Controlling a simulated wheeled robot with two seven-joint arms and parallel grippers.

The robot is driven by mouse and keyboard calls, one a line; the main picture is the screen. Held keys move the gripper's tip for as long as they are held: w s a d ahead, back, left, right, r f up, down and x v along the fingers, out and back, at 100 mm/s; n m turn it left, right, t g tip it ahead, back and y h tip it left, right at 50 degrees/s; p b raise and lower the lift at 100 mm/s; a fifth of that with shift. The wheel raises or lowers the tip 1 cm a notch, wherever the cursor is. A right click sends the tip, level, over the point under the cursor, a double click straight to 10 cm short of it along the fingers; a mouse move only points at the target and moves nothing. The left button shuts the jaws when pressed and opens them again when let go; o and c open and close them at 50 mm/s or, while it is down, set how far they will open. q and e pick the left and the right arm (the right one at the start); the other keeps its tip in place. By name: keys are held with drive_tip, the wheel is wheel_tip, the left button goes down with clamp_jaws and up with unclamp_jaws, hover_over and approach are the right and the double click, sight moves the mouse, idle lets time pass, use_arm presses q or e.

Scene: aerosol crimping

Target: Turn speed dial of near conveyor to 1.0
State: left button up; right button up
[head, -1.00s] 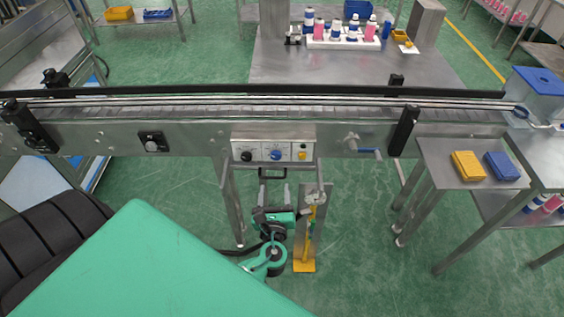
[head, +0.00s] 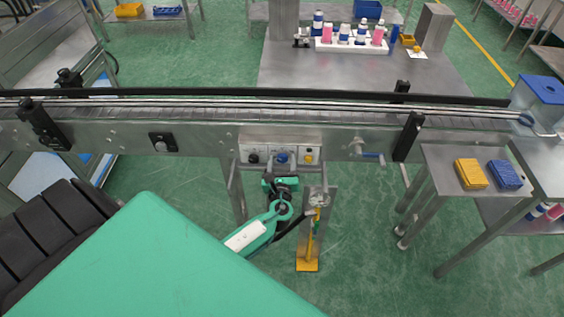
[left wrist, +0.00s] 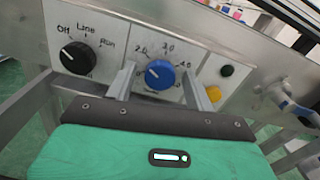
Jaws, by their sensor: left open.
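The near conveyor (head: 200,140) carries a control box (head: 280,138) on its near side. The blue speed dial (head: 281,158) sits mid-panel and shows closely in the left wrist view (left wrist: 160,75), with 2.0, 3.0 and 4.0 printed around it. Its white mark appears to point left, near the 2.0 side; the lower scale is hidden. My left gripper (head: 281,172) is at the panel front. In the left wrist view its open fingers (left wrist: 160,84) stand either side of the dial, with gaps visible. My right gripper is not in view.
A black Off/Line/Run knob (left wrist: 77,57) is left of the dial; a yellow button (left wrist: 213,93) and a dark green button (left wrist: 227,71) are right of it, close to my finger.

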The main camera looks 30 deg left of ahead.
use_arm(q)
drive_tip(key=shift+c, duration=0.2)
drive_tip(key=c, duration=0.9)
drive_tip(key=shift+f+n+b, duration=0.2)
drive_tip(key=shift+n+b, duration=0.7)
drive_tip(key=shift+b, duration=0.2)
drive_tip(key=shift+c, duration=0.2)
drive_tip(key=n+b, duration=0.5)
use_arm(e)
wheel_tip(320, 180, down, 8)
use_arm(q)
drive_tip(key=n+b, duration=0.2)
drive_tip(key=shift+n, duration=0.3)
drive_tip(key=shift+r+n+b, duration=0.1)
drive_tip(key=shift+n+b, duration=1.2)
drive_tip(key=shift+n, duration=0.1)
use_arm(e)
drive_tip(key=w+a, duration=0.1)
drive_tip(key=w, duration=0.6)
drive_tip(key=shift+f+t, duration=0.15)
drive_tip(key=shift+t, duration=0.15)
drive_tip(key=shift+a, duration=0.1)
use_arm(q)
drive_tip(key=o, duration=1)
